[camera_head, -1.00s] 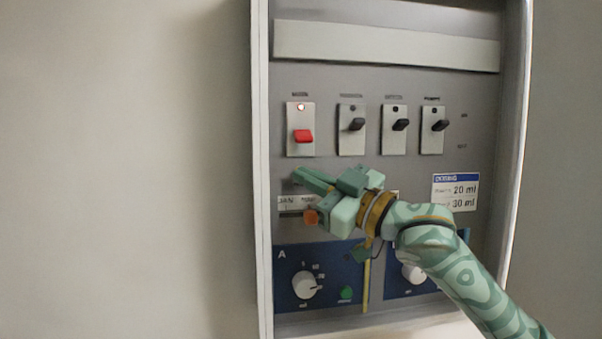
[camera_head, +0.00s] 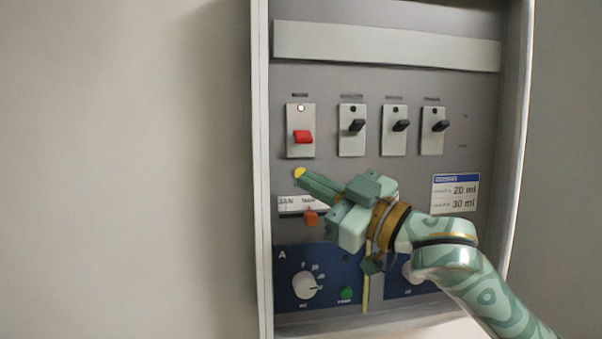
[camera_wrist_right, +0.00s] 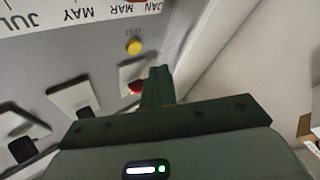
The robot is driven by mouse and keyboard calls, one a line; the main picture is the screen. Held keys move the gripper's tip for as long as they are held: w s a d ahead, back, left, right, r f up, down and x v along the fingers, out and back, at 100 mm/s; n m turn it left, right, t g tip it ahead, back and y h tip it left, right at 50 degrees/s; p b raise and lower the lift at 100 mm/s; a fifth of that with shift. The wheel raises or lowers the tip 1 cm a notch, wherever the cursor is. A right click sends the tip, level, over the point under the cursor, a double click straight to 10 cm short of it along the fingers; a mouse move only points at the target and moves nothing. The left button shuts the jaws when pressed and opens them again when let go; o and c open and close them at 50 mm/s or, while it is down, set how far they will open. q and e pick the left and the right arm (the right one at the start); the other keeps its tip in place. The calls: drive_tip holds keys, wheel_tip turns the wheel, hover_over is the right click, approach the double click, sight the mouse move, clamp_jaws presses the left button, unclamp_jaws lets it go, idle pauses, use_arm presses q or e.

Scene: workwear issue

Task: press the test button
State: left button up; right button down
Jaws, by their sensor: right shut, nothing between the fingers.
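The test button is a small round yellow button (camera_head: 299,173) on the grey panel, below the red switch and above the month scale. In the right wrist view the yellow button (camera_wrist_right: 134,47) shows fully, with a small label beside it that seems to read TEST. My right gripper (camera_head: 305,179) is shut and empty, its fingertips just to the lower right of the button in the head view. In the wrist view the shut fingers (camera_wrist_right: 158,82) appear apart from the button; I cannot tell the exact gap. My left gripper is not in view.
A red switch (camera_head: 303,137) and several black toggles (camera_head: 400,126) sit above. An orange slider knob (camera_head: 310,217) on the month scale (camera_head: 288,202), a dial (camera_head: 304,285) and a green button (camera_head: 347,294) are below. The cabinet's raised frame (camera_head: 260,150) stands left.

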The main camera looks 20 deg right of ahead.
drive_tip(key=shift+s+a, duration=0.15)
drive_tip(key=shift+s, duration=0.5)
drive_tip(key=shift+s+a, duration=0.15)
drive_tip(key=shift+s, duration=0.5)
